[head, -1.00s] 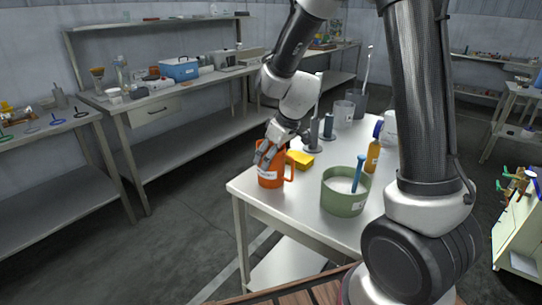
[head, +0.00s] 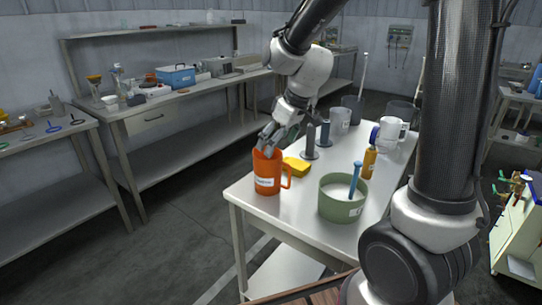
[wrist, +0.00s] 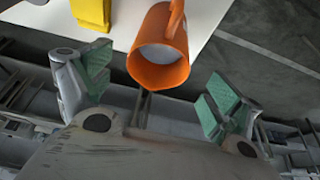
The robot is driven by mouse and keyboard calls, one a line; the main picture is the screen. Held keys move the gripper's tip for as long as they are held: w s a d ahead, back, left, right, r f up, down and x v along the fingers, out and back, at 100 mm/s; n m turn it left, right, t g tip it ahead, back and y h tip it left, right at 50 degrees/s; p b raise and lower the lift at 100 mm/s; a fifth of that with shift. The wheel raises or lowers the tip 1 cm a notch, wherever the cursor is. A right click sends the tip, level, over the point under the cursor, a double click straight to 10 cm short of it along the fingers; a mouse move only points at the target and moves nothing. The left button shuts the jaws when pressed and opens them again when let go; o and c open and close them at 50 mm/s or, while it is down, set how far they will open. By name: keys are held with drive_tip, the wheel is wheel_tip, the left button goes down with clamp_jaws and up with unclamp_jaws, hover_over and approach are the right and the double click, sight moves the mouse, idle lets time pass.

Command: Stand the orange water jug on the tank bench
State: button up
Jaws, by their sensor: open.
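The orange jug (head: 267,172) stands upright near the front left corner of a white table (head: 290,214), its handle to the right. In the wrist view the jug (wrist: 160,62) shows its open mouth, with something pale inside, and its handle at the top. My gripper (head: 268,140) is just above the jug's rim in the head view. In the wrist view my gripper (wrist: 152,98) is open, its green pads spread on either side of the jug and apart from it. I cannot tell which bench is the tank bench.
A yellow block (head: 297,166) lies close behind the jug. A long workbench (head: 165,112) with a blue box (head: 176,77) runs along the wall.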

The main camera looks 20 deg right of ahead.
drive_tip(key=v, duration=0.3)
drive_tip(key=shift+r, duration=0.1)
drive_tip(key=shift+s+d+r, duration=0.15)
drive_tip(key=shift+r, duration=0.05)
drive_tip(key=s+d+r+m+h, duration=0.1)
drive_tip(key=s+d+r+m, duration=0.1)
drive_tip(key=s+d, duration=0.2)
drive_tip(key=s+d+r+m+h, duration=0.1)
drive_tip(key=s+d, duration=0.3)
drive_tip(key=s, duration=0.7)
drive_tip(key=s+d+r+m, duration=0.3)
drive_tip(key=s+d+m, duration=0.1)
drive_tip(key=s, duration=0.4)
drive_tip(key=shift+h, duration=0.4)
drive_tip(key=shift+w, duration=0.1)
